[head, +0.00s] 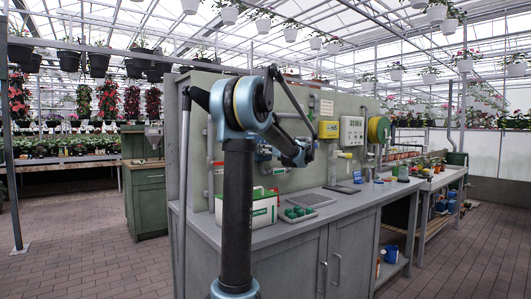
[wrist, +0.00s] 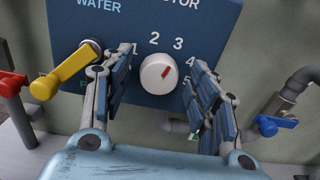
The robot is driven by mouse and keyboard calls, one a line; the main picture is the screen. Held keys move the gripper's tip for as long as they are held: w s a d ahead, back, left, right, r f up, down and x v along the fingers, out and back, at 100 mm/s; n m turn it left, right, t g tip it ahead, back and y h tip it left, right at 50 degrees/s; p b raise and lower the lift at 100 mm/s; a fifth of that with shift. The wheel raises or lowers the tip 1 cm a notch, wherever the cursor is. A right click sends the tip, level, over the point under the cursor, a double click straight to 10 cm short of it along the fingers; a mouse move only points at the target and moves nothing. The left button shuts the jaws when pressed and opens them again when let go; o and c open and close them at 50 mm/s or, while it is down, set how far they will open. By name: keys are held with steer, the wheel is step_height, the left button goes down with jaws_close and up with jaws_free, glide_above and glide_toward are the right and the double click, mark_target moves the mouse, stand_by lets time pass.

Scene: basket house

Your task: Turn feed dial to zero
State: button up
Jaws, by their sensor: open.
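The feed dial (wrist: 158,74) is a round white knob with a red pointer mark, on a dark blue panel (wrist: 140,35) in the wrist view. Numbers run around it, with 1, 2, 3, 4 and 5 visible. No zero mark is visible. My gripper (wrist: 160,70) is open, one finger on each side of the dial, with a gap beside the knob on both sides. In the head view my arm hides the dial, and I cannot make out the fingertips clearly.
In the wrist view, a yellow lever (wrist: 68,70) is left of my left finger, a red lever (wrist: 12,84) farther left, and a blue valve handle (wrist: 272,124) at right. In the head view, a white-green box (head: 263,210) and green tray (head: 297,212) stand on the grey bench (head: 345,205).

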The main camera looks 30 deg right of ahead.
steer(key=c, duration=1)
steer(key=shift+c, duration=0.2)
steer(key=shift+n, duration=0.3)
steer(key=n, duration=2.3)
steer(key=shift+s+a+f, duration=0.1)
steer(key=shift+a+f, duration=0.1)
steer(key=shift+f, duration=0.15)
steer(key=shift+n, duration=0.3)
